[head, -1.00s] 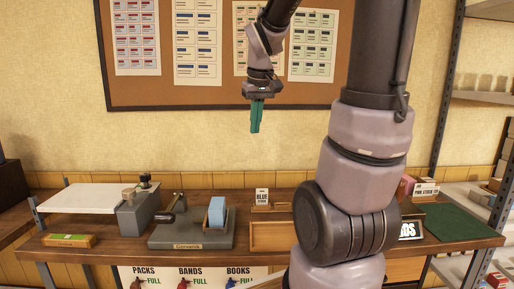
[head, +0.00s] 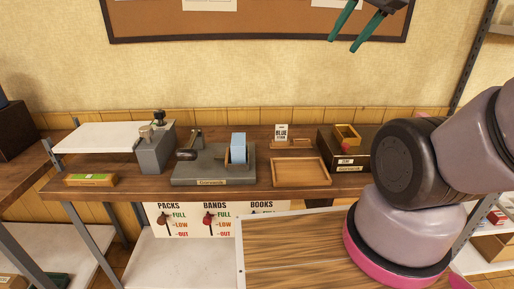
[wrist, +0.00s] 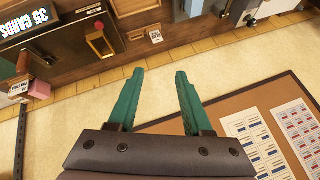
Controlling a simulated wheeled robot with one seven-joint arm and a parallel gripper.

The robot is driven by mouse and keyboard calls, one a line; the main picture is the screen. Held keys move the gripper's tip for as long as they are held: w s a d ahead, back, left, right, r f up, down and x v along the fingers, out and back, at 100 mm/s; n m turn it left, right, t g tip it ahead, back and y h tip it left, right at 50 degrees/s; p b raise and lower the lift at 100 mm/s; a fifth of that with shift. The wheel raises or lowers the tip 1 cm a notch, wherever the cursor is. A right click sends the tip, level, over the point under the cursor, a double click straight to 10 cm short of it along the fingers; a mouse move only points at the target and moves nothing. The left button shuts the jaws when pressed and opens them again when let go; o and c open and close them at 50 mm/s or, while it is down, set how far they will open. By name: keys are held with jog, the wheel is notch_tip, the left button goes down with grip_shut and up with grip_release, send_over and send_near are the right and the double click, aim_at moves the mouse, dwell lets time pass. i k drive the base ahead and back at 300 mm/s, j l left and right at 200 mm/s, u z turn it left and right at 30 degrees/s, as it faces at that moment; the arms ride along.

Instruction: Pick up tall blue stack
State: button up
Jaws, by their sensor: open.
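The tall blue stack (head: 239,147) stands upright in the grey cam press (head: 200,168) on the wooden bench, against a brown plate. A blue shape at the top edge of the wrist view is probably the same stack, mostly cut off. My gripper (head: 344,44) is high in front of the wall, up and to the right of the stack, with its green fingers apart and nothing between them. The open fingers (wrist: 160,72) also show in the wrist view, well away from the bench.
An empty wooden tray (head: 300,184) lies right of the press. Behind it stands a "BLUE" sign (head: 281,132). A dark box (head: 340,152) is farther right. A grey block with knobs (head: 155,153) and a green-topped box (head: 91,180) are left. A corkboard (head: 200,20) hangs above.

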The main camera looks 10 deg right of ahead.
aim_at(239, 145)
jog(key=k+j+z, duration=0.1)
jog(key=j+z, duration=0.15)
jog(key=j, duration=0.15)
jog(key=k+j+z, duration=0.2)
jog(key=j, duration=0.2)
jog(key=k+j+z, duration=0.1)
jog(key=j+z, duration=0.15)
jog(key=j, duration=0.15)
jog(key=k+j, duration=0.15)
jog(key=j, duration=0.2)
jog(key=k+j, duration=0.2)
jog(key=j, duration=0.15)
jog(key=k+j, duration=0.15)
jog(key=j, duration=0.15)
